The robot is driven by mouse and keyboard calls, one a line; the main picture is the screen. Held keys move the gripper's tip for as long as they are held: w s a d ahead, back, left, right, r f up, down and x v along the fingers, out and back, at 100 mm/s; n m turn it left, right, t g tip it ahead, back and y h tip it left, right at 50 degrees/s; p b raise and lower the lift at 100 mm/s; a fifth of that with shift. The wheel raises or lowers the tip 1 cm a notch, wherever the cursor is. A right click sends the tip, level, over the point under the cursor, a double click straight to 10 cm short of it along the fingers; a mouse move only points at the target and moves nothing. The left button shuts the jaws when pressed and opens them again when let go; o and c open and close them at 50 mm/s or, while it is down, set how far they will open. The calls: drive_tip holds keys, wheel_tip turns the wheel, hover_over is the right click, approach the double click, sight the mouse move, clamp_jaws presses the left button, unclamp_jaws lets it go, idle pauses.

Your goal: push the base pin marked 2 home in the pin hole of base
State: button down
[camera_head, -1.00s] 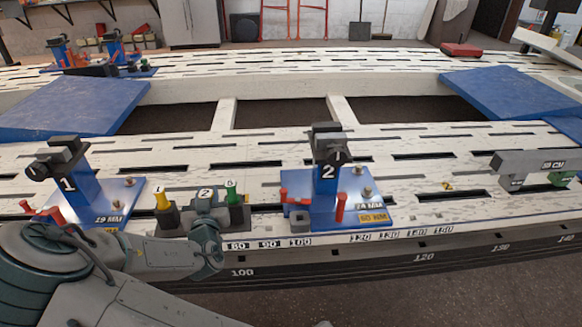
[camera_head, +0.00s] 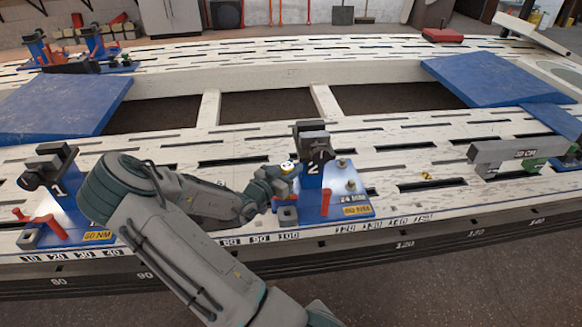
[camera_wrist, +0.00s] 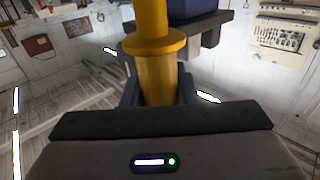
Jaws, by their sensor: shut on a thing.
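My gripper (camera_head: 276,182) is shut on a yellow pin (camera_wrist: 158,75) with a round flange, which stands between the fingers in the wrist view. The pin is beside the left side of the blue base (camera_head: 346,206) whose tower (camera_head: 314,173) is marked 2. The tower also shows behind the pin in the wrist view (camera_wrist: 192,8). The pin hole is not clearly visible, and I cannot tell whether the pin's lower end touches the base.
A red post (camera_head: 325,202) and a small grey block (camera_head: 288,215) stand at the base's front. Bolts (camera_head: 350,185) are on its right. Another blue fixture marked 1 (camera_head: 67,205) is at left, partly behind my arm.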

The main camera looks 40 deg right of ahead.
drive_tip(key=shift+f+b, duration=2.3)
drive_tip(key=shift+f, duration=0.6)
drive_tip(key=shift+f+b, duration=3.3)
drive_tip(key=shift+f, duration=0.75)
drive_tip(key=c, duration=1.1)
unclamp_jaws()
drive_tip(key=shift+o, duration=0.2)
drive_tip(key=shift+a, duration=0.1)
drive_tip(key=s+a+p, duration=0.2)
drive_tip(key=a+p, duration=0.2)
drive_tip(key=a, duration=0.9)
drive_tip(key=shift+s+a, duration=0.25)
drive_tip(key=shift+s, duration=0.15)
drive_tip(key=shift+r, duration=0.1)
